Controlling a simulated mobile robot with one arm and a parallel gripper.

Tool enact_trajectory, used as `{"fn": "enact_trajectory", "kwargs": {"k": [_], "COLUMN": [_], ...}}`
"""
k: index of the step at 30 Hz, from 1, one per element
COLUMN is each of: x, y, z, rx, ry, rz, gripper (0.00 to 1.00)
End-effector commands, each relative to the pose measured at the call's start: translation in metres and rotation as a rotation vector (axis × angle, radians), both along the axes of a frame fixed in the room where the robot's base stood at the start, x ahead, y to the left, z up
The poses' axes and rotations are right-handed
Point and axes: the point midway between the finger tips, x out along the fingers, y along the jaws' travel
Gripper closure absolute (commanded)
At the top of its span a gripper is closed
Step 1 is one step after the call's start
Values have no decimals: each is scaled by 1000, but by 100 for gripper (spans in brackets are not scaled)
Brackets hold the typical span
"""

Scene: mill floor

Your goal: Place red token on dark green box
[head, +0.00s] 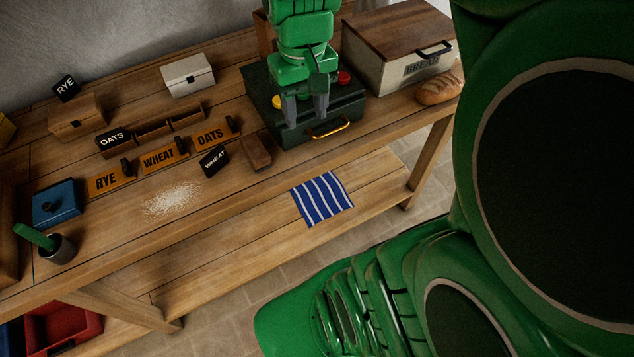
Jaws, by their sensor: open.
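The dark green box (352,109) stands on the wooden bench with a yellow handle on its front. The red token (343,77) rests on the right part of its top, just right of my gripper. A yellow token or knob (277,101) is at the left of the same top. My gripper (305,110) points down over the front middle of the box, its two fingers apart with nothing seen between them. I cannot tell whether the fingertips touch the lid. My gripper hides part of the box top.
A bread box (398,70) and a loaf (439,90) stand to the right. A brown block (256,152), label plates (163,156), a white box (187,76) and a blue box (56,203) are to the left. A striped cloth (321,198) lies on the lower shelf.

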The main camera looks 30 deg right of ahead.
Motion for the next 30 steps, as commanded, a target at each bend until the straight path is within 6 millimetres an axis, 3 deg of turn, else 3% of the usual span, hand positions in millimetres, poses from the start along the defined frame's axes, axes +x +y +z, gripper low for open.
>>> {"fn": "enact_trajectory", "kwargs": {"k": [9, 15, 30], "x": [-90, -125, -134], "y": [39, 47, 51], "z": [-11, -19, -22], "rx": [-13, -24, -20], "ry": [63, 89, 98], "rz": [41, 48, 53], "gripper": [52, 52, 52]}}
